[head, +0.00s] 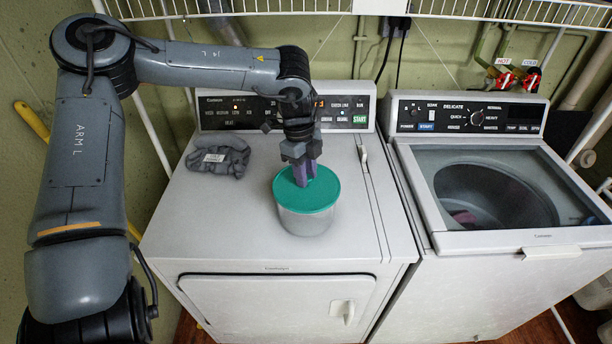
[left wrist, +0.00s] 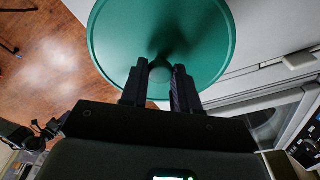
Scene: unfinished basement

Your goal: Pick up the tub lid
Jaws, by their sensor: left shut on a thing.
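The tub lid (head: 325,192) is a round teal-green disc on top of a round, pale grey tub (head: 306,221). The tub stands on the white dryer's top. In the left wrist view the lid (left wrist: 205,35) fills the upper middle. My left gripper (head: 303,178) points down at the middle of the lid, its fingers shut on a part there that the fingers mostly hide. The fingers also show in the left wrist view (left wrist: 160,80). The lid looks level and sits at the tub's rim; I cannot tell whether there is a gap. My right gripper is not in view.
A crumpled grey cloth (head: 218,158) lies on the dryer top (head: 205,215), left of the tub. The washer (head: 590,238) stands to the right, with a dark drum under its glass lid. A wire shelf (head: 460,10) hangs above. The dryer top's front left is clear.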

